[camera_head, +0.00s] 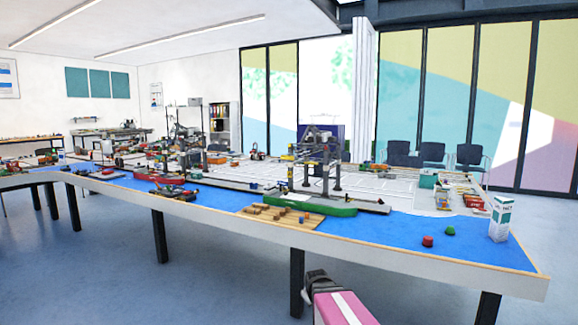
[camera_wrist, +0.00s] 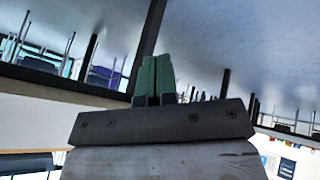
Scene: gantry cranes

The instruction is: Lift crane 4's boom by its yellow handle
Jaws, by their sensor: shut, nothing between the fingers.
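A gantry crane (camera_head: 318,160) with dark grey legs and some yellow parts stands on the model quay in the middle of the long table. I cannot read a number on it, and no yellow boom handle can be made out at this size. Other thin crane-like frames (camera_head: 178,140) stand further left and are too small to tell apart. My gripper (camera_wrist: 155,80) shows in the wrist view with its two green fingers together and empty. It is apart from the table and cranes. No crane shows clearly in the wrist view.
The table (camera_head: 400,262) has a blue water surface with a green ship (camera_head: 310,205), a wooden pallet board (camera_head: 283,216), red and green buoy-like pieces and a white box (camera_head: 500,218). Table legs stand below. The blue-grey floor in front is clear.

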